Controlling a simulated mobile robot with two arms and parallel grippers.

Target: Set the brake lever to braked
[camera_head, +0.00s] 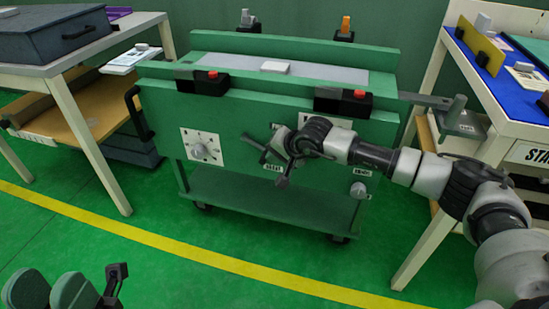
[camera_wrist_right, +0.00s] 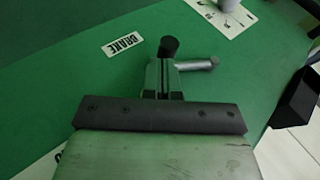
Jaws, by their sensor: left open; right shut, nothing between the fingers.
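The brake lever (camera_wrist_right: 203,64) shows in the right wrist view as a short silver rod with a dark knob (camera_wrist_right: 169,47), close to a white BRAKE label (camera_wrist_right: 122,44) on the green panel. My right gripper (camera_wrist_right: 163,78) is shut and empty, its fingertips right at the lever and knob; I cannot tell whether they touch. In the head view my right gripper (camera_head: 267,156) is at the front panel of the green cart (camera_head: 240,120) and hides most of the lever. My left gripper (camera_head: 115,278) is open at the lower left, far from the cart.
A dial plate (camera_head: 203,147) is on the panel's left and a round knob (camera_head: 358,190) at its lower right. Black boxes with red buttons (camera_head: 343,101) sit along the top edge. Tables (camera_head: 62,120) flank the cart. The floor in front (camera_head: 240,235) is clear.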

